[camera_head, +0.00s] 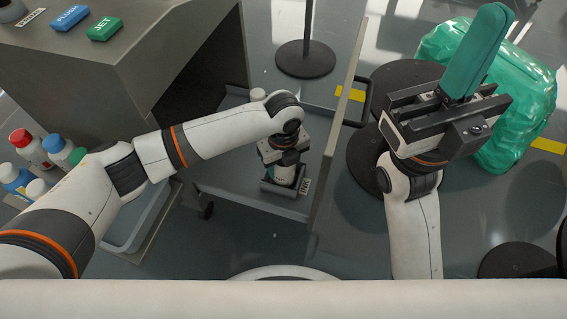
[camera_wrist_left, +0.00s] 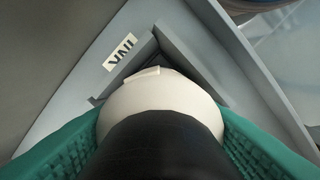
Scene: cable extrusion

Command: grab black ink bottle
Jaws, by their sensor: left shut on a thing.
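The black ink bottle, white-bodied with a black top, stands in a small grey corner holder (camera_head: 284,188) on the grey cart. In the left wrist view, its black top (camera_wrist_left: 165,148) and white shoulder (camera_wrist_left: 158,95) fill the space between green finger pads on both sides. My left gripper (camera_head: 285,168) points down and is shut on the bottle, hiding most of it in the head view. A label (camera_wrist_left: 120,52) lies beside the holder. My right gripper (camera_head: 478,48) is raised at the right, its green fingers together, with nothing visible between them.
Bottles with red (camera_head: 20,138), blue and green caps stand in a bin at the left. Blue (camera_head: 70,18) and green (camera_head: 104,29) blocks lie on the grey machine. The cart's side panel (camera_head: 338,120) rises right of the holder. A green wrapped bundle (camera_head: 520,110) is behind my right gripper.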

